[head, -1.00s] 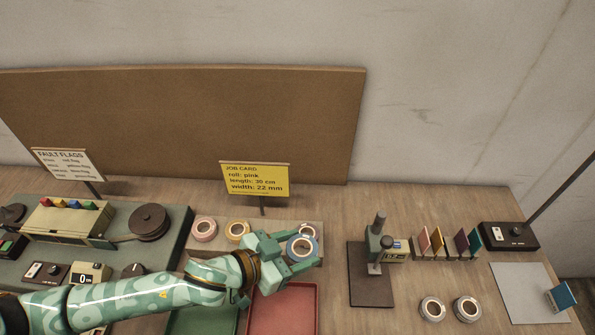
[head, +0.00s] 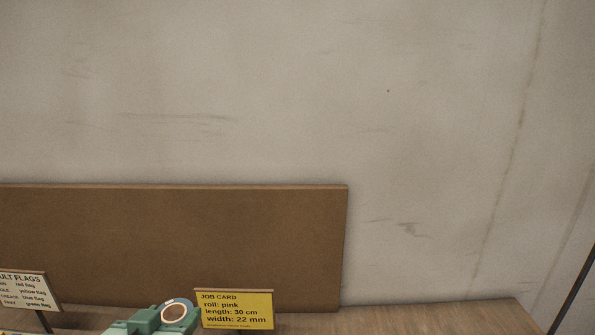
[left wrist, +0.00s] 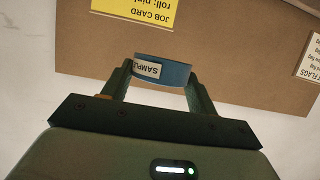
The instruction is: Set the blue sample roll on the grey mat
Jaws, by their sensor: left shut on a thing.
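The blue sample roll (head: 178,301) is at the bottom of the head view, its open core facing the camera. My left gripper (head: 165,315) is shut on it. In the left wrist view the roll (left wrist: 172,73) sits between the two fingertips (left wrist: 160,82), with a white label partly reading "SAMPLE" on its side. The roll is in front of the brown board, left of the job card. The grey mat is out of view in both current pictures. My right gripper is not in view.
The yellow job card (head: 236,310) stands just right of the roll, and the fault flags card (head: 25,291) is at the far left. The brown board (head: 250,240) rises behind them. Only a strip of the wooden table (head: 450,318) shows, bare at the right.

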